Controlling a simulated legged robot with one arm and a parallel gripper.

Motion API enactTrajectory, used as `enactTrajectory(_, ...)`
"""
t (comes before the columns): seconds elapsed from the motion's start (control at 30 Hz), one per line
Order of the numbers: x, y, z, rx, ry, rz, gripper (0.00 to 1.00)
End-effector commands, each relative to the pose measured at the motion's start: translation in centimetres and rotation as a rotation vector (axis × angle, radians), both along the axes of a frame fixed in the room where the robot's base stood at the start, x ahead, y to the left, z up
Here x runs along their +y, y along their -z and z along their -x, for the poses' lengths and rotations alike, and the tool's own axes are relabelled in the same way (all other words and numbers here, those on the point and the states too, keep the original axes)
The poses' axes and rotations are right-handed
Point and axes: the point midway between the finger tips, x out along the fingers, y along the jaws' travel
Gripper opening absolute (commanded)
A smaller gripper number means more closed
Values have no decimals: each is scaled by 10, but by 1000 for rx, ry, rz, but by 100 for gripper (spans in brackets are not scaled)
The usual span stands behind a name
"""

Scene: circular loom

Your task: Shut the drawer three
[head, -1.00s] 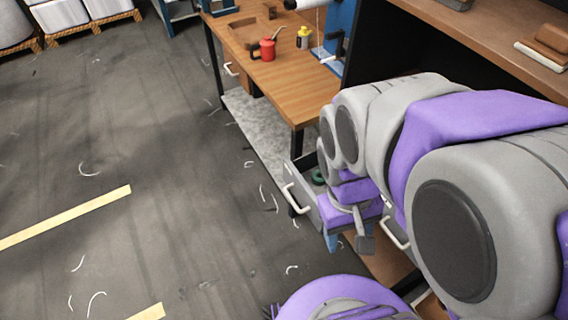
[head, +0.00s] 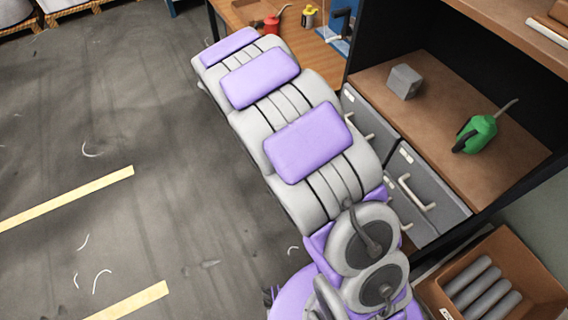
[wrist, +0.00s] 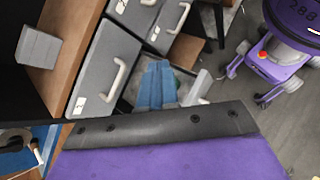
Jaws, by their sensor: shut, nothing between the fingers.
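Grey drawers with pale handles stand under the bench's wooden top. The wrist view shows a near drawer front (wrist: 100,62) and a farther one (wrist: 168,18). My gripper (wrist: 155,125) shows at the bottom of the wrist view, shut and empty, out in front of the drawers. In the head view the arm hides it.
A grey block (head: 404,81) and a green can (head: 478,133) stand on the bench. A brown crate (head: 535,272) with grey cylinders stands at lower right. A wooden table (head: 312,48) is beyond my arm.

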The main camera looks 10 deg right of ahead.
Motion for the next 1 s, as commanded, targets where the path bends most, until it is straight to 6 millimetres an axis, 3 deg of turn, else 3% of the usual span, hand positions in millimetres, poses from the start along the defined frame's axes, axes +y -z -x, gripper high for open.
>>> enactTrajectory(0.2, 30, 47, -47, 99, -189, 100, 0)
enactTrajectory(0.5, 84, 125, -91, 231, -446, 222, 0)
enactTrajectory(0.8, 149, 216, -107, 345, -695, 311, 0)
enactTrajectory(1.0, 175, 253, -104, 390, -792, 344, 0)
